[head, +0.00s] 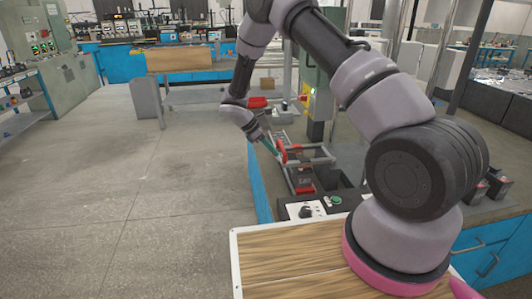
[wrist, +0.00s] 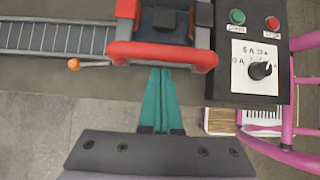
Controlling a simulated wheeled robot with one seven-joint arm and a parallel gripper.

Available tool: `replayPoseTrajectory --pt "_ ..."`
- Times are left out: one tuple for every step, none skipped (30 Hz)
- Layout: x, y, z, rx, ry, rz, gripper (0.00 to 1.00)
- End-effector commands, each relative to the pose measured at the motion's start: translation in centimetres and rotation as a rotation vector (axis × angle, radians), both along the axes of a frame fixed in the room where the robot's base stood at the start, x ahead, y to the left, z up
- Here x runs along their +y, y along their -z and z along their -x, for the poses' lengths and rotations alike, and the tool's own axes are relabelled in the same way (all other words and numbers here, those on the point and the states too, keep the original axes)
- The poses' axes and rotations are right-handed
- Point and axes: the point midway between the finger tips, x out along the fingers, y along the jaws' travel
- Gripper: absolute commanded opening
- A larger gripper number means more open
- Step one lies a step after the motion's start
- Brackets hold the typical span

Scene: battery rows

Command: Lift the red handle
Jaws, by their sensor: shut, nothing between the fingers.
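The red handle (wrist: 160,54) is a rounded bar with bent ends, running across the front of a dark and red machine part in the wrist view. In the head view, the red handle (head: 283,152) shows small beside my gripper (head: 272,149), on the bench machine. My gripper (wrist: 161,73) has two teal fingers, pressed together with nothing between them. Their tips reach the handle's near edge at about its middle, and the handle seems to cover the very ends. I cannot tell whether they touch it.
A control panel (wrist: 262,50) with green and red buttons and a dial stands right of the handle. A grey rail track (wrist: 52,40) with an orange knob (wrist: 74,63) lies left. Pink tubing (wrist: 290,150) is at the right. Open floor (head: 120,180) lies left of the bench.

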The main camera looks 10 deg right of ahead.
Motion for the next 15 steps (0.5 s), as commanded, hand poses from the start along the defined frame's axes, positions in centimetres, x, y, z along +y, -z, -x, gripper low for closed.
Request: replayPoseTrajectory --pt "-0.23 -0.39 -0.02 -0.001 0.001 0.0 0.0" --pt "-0.33 -0.52 -0.02 -0.001 0.001 0.0 0.0" --pt "-0.43 -0.65 -0.01 0.0 0.0 0.0 0.0" --pt "-0.49 -0.7 0.01 0.001 0.001 0.0 0.0" --pt "-0.52 -0.75 0.01 0.001 0.0 0.0 0.0" --pt "-0.54 -0.77 0.02 0.001 0.0 0.0 0.0" --pt "-0.55 -0.79 0.02 0.001 0.0 0.0 0.0" --pt "-0.55 -0.79 0.02 0.001 0.0 0.0 0.0" --pt "-0.55 -0.79 0.02 0.001 0.0 0.0 0.0" --pt "-0.53 -0.79 0.02 0.001 0.0 0.0 0.0" --pt "-0.53 -0.79 0.01 0.001 0.0 0.0 0.0" --pt "-0.53 -0.79 0.01 0.001 0.0 0.0 0.0" --pt "-0.53 -0.79 0.01 0.001 0.0 0.0 0.0" --pt "-0.53 -0.8 0.01 0.001 -0.001 0.0 0.0" --pt "-0.53 -0.82 0.0 0.001 -0.001 -0.001 0.0"
